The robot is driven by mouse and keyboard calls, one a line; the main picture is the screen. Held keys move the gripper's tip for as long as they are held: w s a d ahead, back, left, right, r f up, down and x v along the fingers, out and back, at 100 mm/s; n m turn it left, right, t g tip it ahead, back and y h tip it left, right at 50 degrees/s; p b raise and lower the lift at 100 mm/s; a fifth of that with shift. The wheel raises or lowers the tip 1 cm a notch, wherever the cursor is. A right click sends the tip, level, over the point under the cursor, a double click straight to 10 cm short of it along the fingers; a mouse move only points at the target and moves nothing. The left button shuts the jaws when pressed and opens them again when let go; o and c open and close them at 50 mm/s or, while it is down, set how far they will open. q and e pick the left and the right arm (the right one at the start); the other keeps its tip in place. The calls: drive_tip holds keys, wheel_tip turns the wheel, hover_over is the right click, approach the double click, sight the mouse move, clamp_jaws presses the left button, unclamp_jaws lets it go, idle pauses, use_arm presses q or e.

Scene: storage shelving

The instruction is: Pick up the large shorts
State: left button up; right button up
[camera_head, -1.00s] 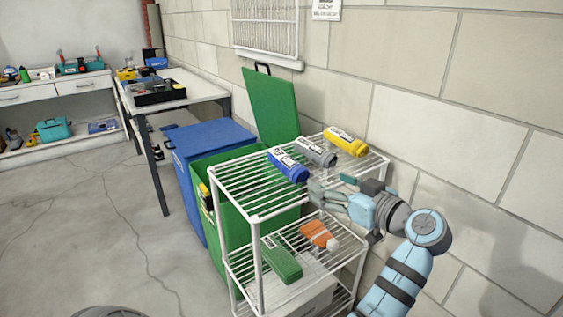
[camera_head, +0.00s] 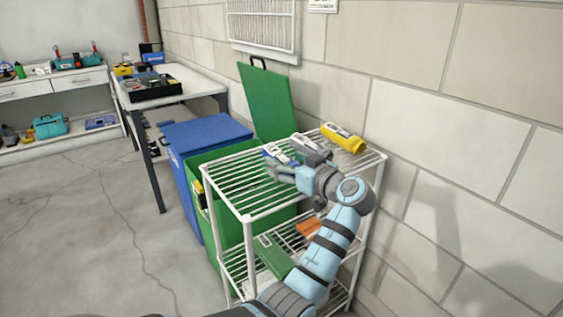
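Nothing in view can be clearly made out as shorts. A blue labelled roll-like item (camera_head: 270,151), a grey one (camera_head: 311,147) and a yellow one (camera_head: 343,138) lie in a row on the top of a white wire shelf (camera_head: 245,217). On the lower tier lie a green item (camera_head: 272,257) and an orange item (camera_head: 308,228), both partly behind my arm.
A green bin (camera_head: 228,235) with its lid (camera_head: 268,102) raised stands behind the shelf, beside a blue bin (camera_head: 200,138). A block wall (camera_head: 430,100) bounds the right side. A table (camera_head: 205,84) stands farther back; the floor at left is clear.

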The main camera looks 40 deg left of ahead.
use_arm(q)
drive_tip(key=c, duration=1.1)
